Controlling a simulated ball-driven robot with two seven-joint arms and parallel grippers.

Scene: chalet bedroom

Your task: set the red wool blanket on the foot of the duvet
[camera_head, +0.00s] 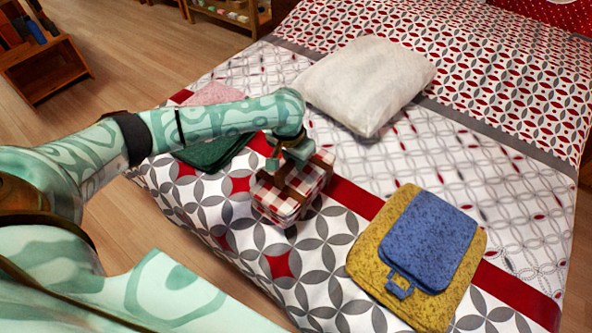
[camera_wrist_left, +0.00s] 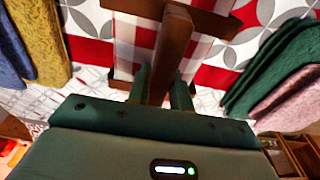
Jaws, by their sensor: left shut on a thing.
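The red wool blanket (camera_head: 286,201) is a red-and-white checked bundle with a brown carrying handle and straps. My left gripper (camera_head: 287,163) is above it, shut on the brown handle; the wrist view shows the handle (camera_wrist_left: 174,45) between the two fingers. The bundle is over the foot of the patterned duvet (camera_head: 325,290), near the bed's edge. I cannot tell whether its underside touches the duvet. The gripper and wrist hide part of its top. My right gripper is not in view.
A yellow folded textile (camera_head: 363,258) with a blue one (camera_head: 430,236) on top lies right of the bundle. A green folded textile (camera_head: 213,153) and a pink one (camera_head: 215,94) lie to its left. A white pillow (camera_head: 370,80) lies behind. Bare duvet shows between bundle and yellow textile.

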